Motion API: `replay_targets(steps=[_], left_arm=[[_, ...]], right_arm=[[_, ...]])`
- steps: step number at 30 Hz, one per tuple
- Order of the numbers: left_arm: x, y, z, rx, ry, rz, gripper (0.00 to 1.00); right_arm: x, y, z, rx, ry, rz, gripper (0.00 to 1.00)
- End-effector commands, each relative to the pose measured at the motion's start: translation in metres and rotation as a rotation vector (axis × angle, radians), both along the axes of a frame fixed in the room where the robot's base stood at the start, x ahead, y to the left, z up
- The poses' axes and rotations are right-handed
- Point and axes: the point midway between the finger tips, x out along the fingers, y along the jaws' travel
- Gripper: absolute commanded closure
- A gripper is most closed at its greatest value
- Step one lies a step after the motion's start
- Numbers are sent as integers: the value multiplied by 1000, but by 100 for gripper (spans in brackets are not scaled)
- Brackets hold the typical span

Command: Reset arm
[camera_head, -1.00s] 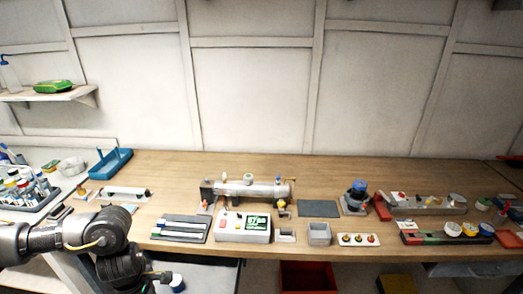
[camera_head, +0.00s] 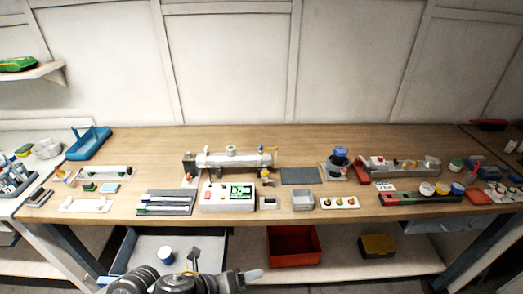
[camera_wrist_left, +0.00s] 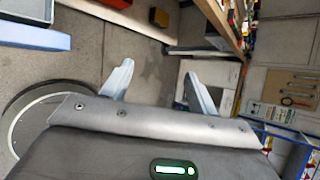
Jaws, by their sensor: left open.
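My left gripper (camera_head: 222,266) is low at the bottom of the head view, in front of the bench's front edge. Its pale fingers are spread apart with nothing between them. In the left wrist view the left gripper (camera_wrist_left: 158,88) also shows open and empty, with floor behind its fingers. My left arm (camera_head: 150,282) is folded low, clear of the things on the bench. My right gripper is in neither view.
The wooden bench (camera_head: 250,142) carries a horizontal metal tube unit (camera_head: 232,160), a white control box (camera_head: 228,197) with a green display, and several small parts. A red bin (camera_head: 293,246) and a grey tray (camera_head: 205,243) sit on the shelf below.

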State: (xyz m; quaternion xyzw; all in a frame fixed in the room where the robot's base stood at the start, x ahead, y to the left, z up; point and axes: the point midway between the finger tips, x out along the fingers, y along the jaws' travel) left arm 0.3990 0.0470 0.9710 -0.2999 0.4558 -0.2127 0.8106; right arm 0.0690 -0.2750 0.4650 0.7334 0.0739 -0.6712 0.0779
Motion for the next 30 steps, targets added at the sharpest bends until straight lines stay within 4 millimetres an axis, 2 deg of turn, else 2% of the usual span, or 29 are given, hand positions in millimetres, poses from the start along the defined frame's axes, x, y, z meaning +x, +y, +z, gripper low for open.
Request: replay_targets(steps=[1, 3, 5, 8, 12, 15, 23, 25, 30], left_arm=[[-3, 0, 3, -128, 111, 188, 41], [-1, 13, 5, -296, 271, 476, 41], [-3, 33, -1, -431, 414, 732, 41], [-18, 73, -18, -613, 622, 1130, 41], [-52, 123, -46, -779, 822, 1579, 41], [-81, 151, -62, -861, 913, 1844, 41], [-158, 202, -89, -996, 1030, 2389, 41], [-147, 200, -116, -978, 1028, 2378, 41], [-138, 197, -174, -951, 1036, 2385, 41]], right_arm=[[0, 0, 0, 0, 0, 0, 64], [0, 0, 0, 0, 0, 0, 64], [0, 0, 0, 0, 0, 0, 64], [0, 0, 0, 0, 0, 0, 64], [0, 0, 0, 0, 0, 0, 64], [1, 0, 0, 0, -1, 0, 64], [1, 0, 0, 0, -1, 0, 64], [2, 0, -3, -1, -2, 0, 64], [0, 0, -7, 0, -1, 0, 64]])
